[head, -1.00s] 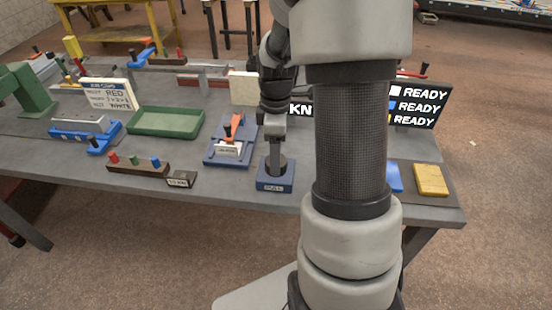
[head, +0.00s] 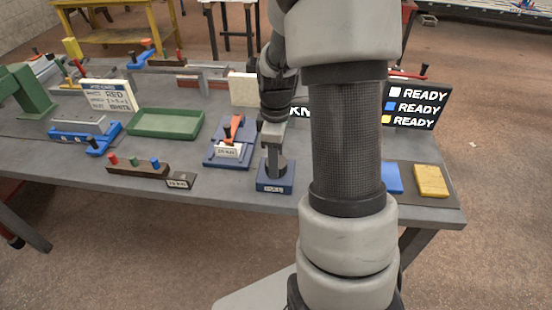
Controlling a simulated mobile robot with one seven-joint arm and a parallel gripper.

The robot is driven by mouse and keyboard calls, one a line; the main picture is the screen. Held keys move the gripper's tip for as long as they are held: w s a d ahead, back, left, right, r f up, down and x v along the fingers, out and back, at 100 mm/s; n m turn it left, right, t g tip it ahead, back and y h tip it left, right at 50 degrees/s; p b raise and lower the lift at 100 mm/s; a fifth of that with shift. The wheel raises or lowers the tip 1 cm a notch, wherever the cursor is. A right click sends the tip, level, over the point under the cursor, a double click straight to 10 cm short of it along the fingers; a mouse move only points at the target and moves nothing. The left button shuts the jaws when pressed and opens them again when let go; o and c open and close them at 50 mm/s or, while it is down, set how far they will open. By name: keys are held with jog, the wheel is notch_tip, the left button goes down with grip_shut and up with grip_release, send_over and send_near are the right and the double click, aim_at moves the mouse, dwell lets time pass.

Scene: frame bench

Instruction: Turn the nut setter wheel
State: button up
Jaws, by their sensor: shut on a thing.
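A blue block-shaped fixture (head: 275,185) with a small white label on its front face stands near the front edge of the table. A dark grey round part (head: 283,166) sits on top of it; I take this to be the nut setter wheel. My gripper (head: 272,160) points down from above and is shut on this part. My fingers and wrist partly cover the wheel, so its far side is hidden.
A blue fixture with an orange lever (head: 234,126) stands close to the left. A green tray (head: 166,123), a peg rack (head: 137,166) and a small labelled block (head: 180,180) lie further left. Blue (head: 393,178) and yellow (head: 431,180) pads lie right. A READY sign (head: 413,106) stands behind.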

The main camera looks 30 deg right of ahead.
jog(key=m, duration=0.3)
jog(key=o, duration=1.1)
jog(key=shift+c, duration=0.2)
jog(key=shift+r, duration=0.1)
notch_tip(320, 180, up, 17)
jog(key=p, duration=0.1)
jog(key=shift+r+p, duration=0.15)
jog(key=shift+p, duration=0.2)
